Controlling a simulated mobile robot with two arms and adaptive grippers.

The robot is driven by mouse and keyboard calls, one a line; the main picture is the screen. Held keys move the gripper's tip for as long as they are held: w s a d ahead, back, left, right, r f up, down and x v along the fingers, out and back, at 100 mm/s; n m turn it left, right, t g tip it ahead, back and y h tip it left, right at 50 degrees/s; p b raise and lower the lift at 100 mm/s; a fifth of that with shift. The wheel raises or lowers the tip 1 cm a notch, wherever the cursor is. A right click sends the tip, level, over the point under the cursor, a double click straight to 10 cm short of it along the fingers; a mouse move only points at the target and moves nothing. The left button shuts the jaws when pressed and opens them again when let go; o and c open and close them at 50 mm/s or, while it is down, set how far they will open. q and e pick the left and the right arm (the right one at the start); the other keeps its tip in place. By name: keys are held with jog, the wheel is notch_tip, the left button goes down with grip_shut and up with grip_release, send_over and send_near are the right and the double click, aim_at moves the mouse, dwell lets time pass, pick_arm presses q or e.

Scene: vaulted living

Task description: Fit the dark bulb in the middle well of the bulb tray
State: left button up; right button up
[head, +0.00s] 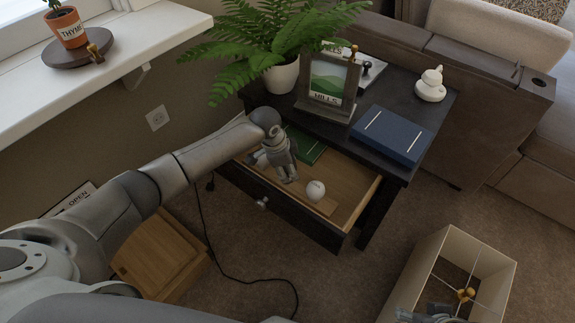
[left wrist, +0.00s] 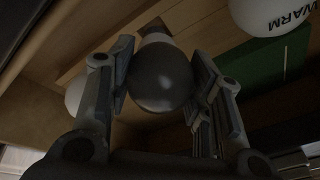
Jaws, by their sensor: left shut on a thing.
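My left gripper (head: 288,174) is inside the open drawer, shut on the dark bulb (left wrist: 160,78). In the left wrist view the dark, rounded glass sits between the two fingers, with a pale base at its top end. In the head view my gripper hides this bulb. The wooden bulb tray (head: 326,207) lies in the drawer, with a white bulb (head: 315,190) at its near right end. The wrist view shows a white bulb marked WARM (left wrist: 272,14) and another white round thing (left wrist: 74,94) partly behind a finger. A grey part at the bottom edge may be my right gripper (head: 432,315).
The drawer (head: 355,205) sticks out from a dark side table. A green book (head: 308,148) lies at the drawer's back. On the tabletop are a picture frame (head: 328,86), a fern and a blue book (head: 392,135). A lampshade (head: 420,268) stands at lower right.

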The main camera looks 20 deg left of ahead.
pick_arm(q)
jog(key=shift+f, duration=1.2)
dwell(1.1)
jog(key=o, duration=1.1)
jog(key=v, duration=1.2)
jog(key=shift+s, duration=0.1)
